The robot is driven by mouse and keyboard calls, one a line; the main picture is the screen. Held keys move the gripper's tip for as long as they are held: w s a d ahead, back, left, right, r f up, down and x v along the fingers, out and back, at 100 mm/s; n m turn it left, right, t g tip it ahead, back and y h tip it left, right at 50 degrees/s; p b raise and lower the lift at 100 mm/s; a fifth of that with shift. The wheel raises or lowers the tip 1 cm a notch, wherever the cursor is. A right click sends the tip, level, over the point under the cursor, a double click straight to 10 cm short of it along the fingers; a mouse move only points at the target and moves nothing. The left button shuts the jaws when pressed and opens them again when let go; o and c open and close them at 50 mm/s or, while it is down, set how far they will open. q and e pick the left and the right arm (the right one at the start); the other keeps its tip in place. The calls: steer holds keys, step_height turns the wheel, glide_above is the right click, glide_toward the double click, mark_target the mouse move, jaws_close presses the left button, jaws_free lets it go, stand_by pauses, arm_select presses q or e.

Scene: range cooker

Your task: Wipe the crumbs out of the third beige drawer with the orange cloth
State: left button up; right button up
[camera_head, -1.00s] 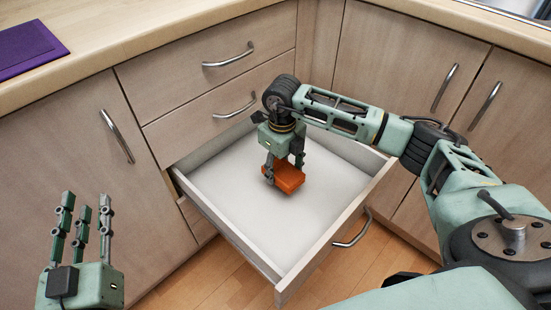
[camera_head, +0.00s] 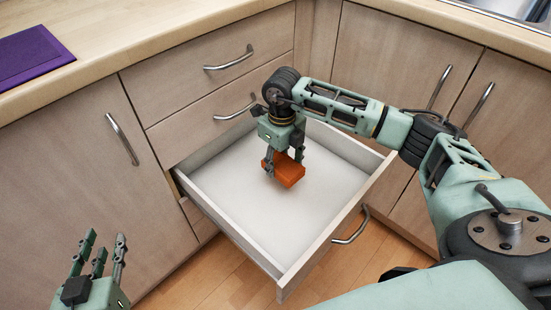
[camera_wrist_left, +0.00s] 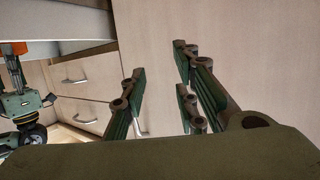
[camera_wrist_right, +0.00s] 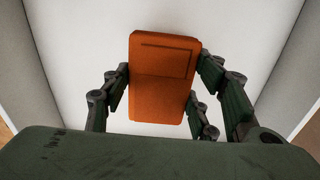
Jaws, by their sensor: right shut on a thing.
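The third drawer (camera_head: 237,216) is pulled open, and its white floor looks bare; I can make out no crumbs. My right gripper (camera_head: 284,165) is inside the drawer, shut on the orange cloth (camera_head: 289,174), a folded block held at or just above the drawer floor. In the right wrist view the cloth (camera_wrist_right: 161,85) sits between the fingers, with the drawer walls on both sides. My left gripper (camera_head: 98,250) is open and empty at the lower left, away from the drawer. The left wrist view also shows its spread fingers (camera_wrist_left: 165,95).
Two closed drawers (camera_head: 205,105) with bar handles are above the open one. A cupboard door (camera_head: 85,180) is at left, more doors (camera_head: 420,80) at right. A purple mat (camera_head: 30,55) lies on the counter. A sink (camera_head: 515,8) shows at top right.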

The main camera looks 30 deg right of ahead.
steer(key=shift+r+p, duration=0.35)
steer(key=shift+r, duration=0.2)
arm_select(q)
steer(key=s+a+f+g+y, duration=0.1)
steer(key=s+a+f+g, duration=0.2)
steer(key=f, duration=0.3)
steer(key=shift+s+g+p, duration=0.3)
steer(key=shift+s+g, duration=0.1)
steer(key=shift+s, duration=0.35)
arm_select(e)
steer(key=shift+r, duration=0.5)
arm_select(q)
steer(key=shift+d, duration=0.1)
